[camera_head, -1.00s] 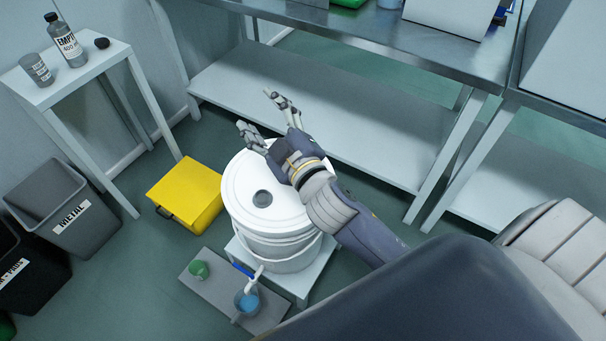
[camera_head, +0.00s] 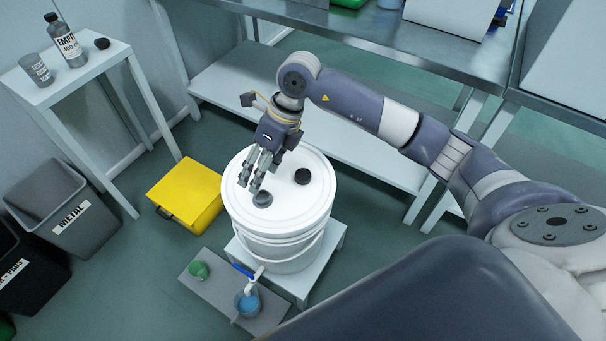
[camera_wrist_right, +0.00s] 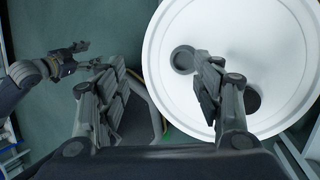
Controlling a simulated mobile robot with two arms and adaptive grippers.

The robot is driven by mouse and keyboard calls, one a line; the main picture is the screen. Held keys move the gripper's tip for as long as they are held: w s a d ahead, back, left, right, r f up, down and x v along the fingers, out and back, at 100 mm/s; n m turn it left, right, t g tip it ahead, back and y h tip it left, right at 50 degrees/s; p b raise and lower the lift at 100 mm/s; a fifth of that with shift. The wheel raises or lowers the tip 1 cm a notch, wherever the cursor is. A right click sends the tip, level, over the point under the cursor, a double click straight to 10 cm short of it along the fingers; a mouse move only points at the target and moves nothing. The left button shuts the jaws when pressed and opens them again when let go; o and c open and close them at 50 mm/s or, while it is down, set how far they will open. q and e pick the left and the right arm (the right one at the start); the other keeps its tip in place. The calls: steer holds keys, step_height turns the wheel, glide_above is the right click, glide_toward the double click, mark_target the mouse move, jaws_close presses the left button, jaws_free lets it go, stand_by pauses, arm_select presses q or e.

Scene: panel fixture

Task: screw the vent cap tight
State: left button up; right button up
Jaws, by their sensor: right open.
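A white drum (camera_head: 280,225) stands on a low stand. Its lid carries a dark grey round fitting (camera_head: 262,199) and a black round cap (camera_head: 302,176); I cannot tell which is the vent cap or how tight either sits. Both discs also show in the right wrist view, one greyer (camera_wrist_right: 182,59) and one darker (camera_wrist_right: 252,101), partly behind a finger. My right gripper (camera_head: 252,178) is open above the lid, its fingertips close to the grey fitting; contact cannot be told. In the right wrist view another gripper, apparently my left (camera_wrist_right: 85,55), shows at the left; its opening is unclear.
A blue-handled tap (camera_head: 243,270) sticks out low on the drum above a cup of blue liquid (camera_head: 246,303). A yellow box (camera_head: 186,195) stands left of the drum. A steel bench (camera_head: 400,45) with a lower shelf stands behind. Bins stand at far left.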

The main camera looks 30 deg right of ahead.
steer(key=w+d+h, duration=0.1)
steer(key=d+h, duration=0.3)
steer(key=d, duration=0.6)
steer(key=m, duration=0.1)
glide_above(303, 174)
steer(key=s, duration=0.1)
step_height(303, 174, down, 4)
steer(key=shift+a+r+h+b, duration=0.1)
steer(key=shift+r+h+b, duration=0.05)
steer(key=shift+h+b, duration=0.2)
steer(key=shift+w+f+b, duration=0.25)
steer(key=shift+f, duration=1.35)
steer(key=shift+w+f+b, duration=0.2)
steer(key=shift+f, duration=1.35)
arm_select(q)
steer(key=r, duration=0.2)
steer(key=w+r, duration=0.1)
steer(key=r, duration=0.2)
steer(key=shift+w+r, duration=0.15)
arm_select(e)
steer(key=c, duration=0.9)
